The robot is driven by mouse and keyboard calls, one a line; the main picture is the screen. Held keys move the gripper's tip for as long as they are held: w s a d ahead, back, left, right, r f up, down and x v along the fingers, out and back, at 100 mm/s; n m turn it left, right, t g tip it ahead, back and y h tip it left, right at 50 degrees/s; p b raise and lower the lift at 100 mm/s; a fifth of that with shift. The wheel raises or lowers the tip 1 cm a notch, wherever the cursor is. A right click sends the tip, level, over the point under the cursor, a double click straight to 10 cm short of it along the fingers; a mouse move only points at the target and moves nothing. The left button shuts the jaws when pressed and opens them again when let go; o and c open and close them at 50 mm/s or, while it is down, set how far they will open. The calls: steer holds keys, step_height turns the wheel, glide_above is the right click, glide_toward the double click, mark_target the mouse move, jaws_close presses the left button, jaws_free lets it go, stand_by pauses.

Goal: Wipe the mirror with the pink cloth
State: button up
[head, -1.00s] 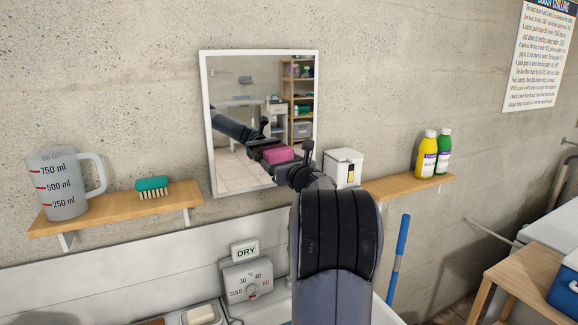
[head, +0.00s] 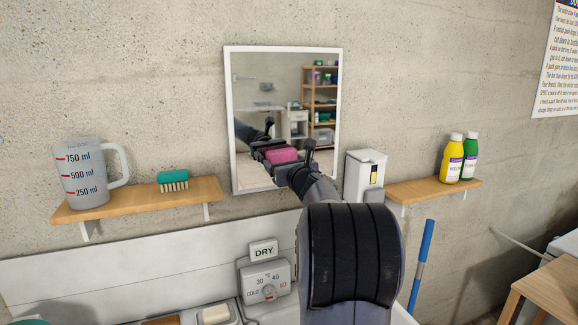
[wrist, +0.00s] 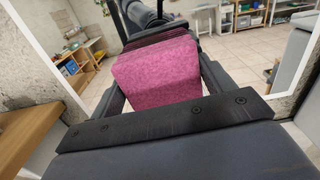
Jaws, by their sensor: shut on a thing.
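The white-framed mirror (head: 285,85) hangs on the concrete wall in the middle of the head view. My gripper (head: 283,158) is in front of its lower part. It is shut on the pink cloth (head: 283,155), a folded pink pad. In the wrist view the cloth (wrist: 155,75) sits between the dark fingers, facing the glass, with its reflection just beyond it. I cannot tell whether the cloth touches the glass. My arm hides the mirror's lower right edge.
A left shelf (head: 140,203) holds a measuring jug (head: 85,175) and a green brush (head: 173,180). A white box (head: 364,175) stands right of the mirror, close to my arm. Beyond it, a right shelf (head: 430,189) holds yellow (head: 452,160) and green (head: 470,157) bottles.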

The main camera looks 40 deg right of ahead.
steer(key=shift+w+a+f+b, duration=0.1)
steer(key=shift+w+a+b, duration=0.15)
steer(key=shift+a, duration=0.4)
steer(key=shift+w+a+b, duration=0.1)
steer(key=shift+a+b, duration=0.2)
steer(key=shift+a, duration=0.5)
steer(key=shift+a+r, duration=0.15)
steer(key=shift+r, duration=0.1)
steer(key=shift+s+d+p, duration=1.45)
steer(key=shift+d+p, duration=0.4)
steer(key=shift+d, duration=4.1)
steer(key=shift+w+a+f+b, duration=0.1)
steer(key=shift+w+a+b, duration=0.15)
steer(key=shift+a+b, duration=0.45)
steer(key=shift+w+a+r+b, duration=0.1)
steer(key=shift+w+a+b, duration=0.15)
steer(key=shift+a, duration=0.9)
steer(key=shift+w+a+f+b, duration=0.1)
steer(key=shift+w+a+b, duration=0.1)
steer(key=shift+a+b, duration=0.5)
steer(key=shift+w+a+b, duration=0.3)
steer(key=shift+a+b, duration=0.05)
steer(key=shift+a, duration=0.75)
steer(key=shift+w+a+b, duration=0.25)
steer(key=shift+a+b, duration=0.1)
steer(key=shift+a, duration=0.8)
steer(key=shift+w+a+b, duration=0.3)
steer(key=shift+a+b, duration=0.05)
steer(key=shift+a, duration=0.75)
